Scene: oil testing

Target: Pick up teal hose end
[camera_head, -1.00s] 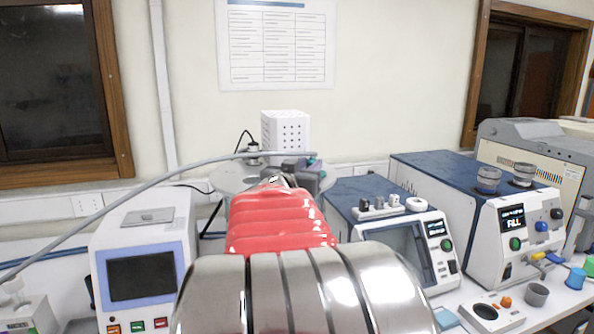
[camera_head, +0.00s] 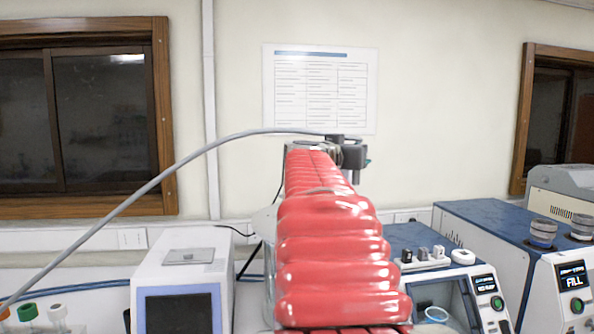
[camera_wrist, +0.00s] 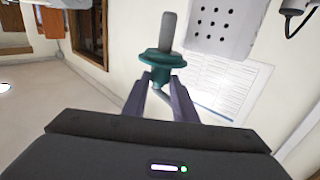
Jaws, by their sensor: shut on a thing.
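The teal hose end (camera_wrist: 162,62) is a flanged fitting between my fingertips in the wrist view. The grey hose (camera_wrist: 168,30) comes out of its far side. My gripper (camera_wrist: 161,82) is shut on the fitting and holds it in the air. In the head view my gripper (camera_head: 350,155) is raised in front of the wall. Only a small bit of the teal hose end (camera_head: 367,162) shows at its right side. The grey hose (camera_head: 190,160) arcs from the lower left up to my gripper.
A white instrument with a dark screen (camera_head: 183,258) stands at the lower left. Blue-topped machines (camera_head: 480,222) stand at the right. A white perforated box (camera_wrist: 222,22) shows in the wrist view. A chart (camera_head: 320,85) hangs on the wall. My arm hides the middle.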

